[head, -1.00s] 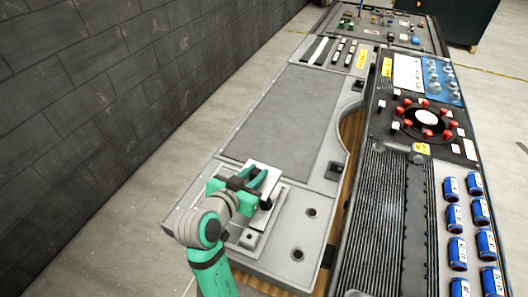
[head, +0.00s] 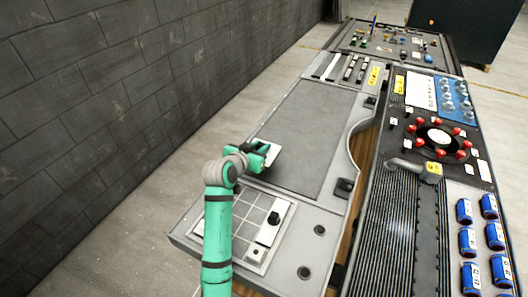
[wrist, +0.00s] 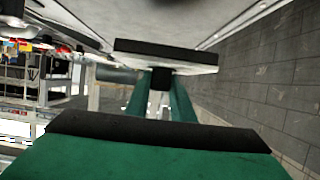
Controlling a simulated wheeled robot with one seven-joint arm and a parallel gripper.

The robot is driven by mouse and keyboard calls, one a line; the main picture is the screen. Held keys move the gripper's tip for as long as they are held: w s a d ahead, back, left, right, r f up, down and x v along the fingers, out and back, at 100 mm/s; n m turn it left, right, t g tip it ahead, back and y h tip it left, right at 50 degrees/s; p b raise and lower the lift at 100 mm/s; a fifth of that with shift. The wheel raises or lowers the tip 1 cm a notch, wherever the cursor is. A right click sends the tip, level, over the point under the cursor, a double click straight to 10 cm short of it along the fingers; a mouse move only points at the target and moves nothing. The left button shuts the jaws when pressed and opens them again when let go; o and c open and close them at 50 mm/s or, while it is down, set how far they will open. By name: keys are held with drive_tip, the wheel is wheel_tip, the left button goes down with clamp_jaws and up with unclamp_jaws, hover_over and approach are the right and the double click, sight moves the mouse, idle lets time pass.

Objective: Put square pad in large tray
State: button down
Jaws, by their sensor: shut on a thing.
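My gripper (head: 262,156) is shut on the square pad (head: 271,151), a flat pale plate seen partly behind the fingers in the head view. In the wrist view, the pad (wrist: 185,58) is tilted, with a black edge and a short black stem between my green fingers (wrist: 160,90). The gripper and pad are over the near left end of the large tray (head: 312,125), a wide, empty, dark grey recess in the light grey bench. I cannot tell how high the pad is above it.
A gridded holder (head: 252,217) lies nearer me, with a pale block bearing a black knob (head: 270,229) on its right side. Striped strips lie beyond the tray. A dark ribbed console (head: 400,220) with red knobs and blue cylinders stands right. A brick wall runs along the left.

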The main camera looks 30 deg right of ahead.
drive_tip(key=w+d+f, duration=0.1)
drive_tip(key=f, duration=0.1)
drive_tip(key=w+f, duration=0.2)
drive_tip(key=w+d+f, duration=0.1)
drive_tip(key=w+f, duration=0.1)
drive_tip(key=shift+w+d, duration=0.2)
drive_tip(key=shift+d, duration=0.1)
drive_tip(key=shift+w+f, duration=0.1)
drive_tip(key=shift+f, duration=1.6)
drive_tip(key=shift+f, duration=0.1)
drive_tip(key=c, duration=1.5)
unclamp_jaws()
drive_tip(key=shift+d, duration=0.1)
drive_tip(key=shift+c, duration=0.2)
drive_tip(key=shift+a, duration=0.2)
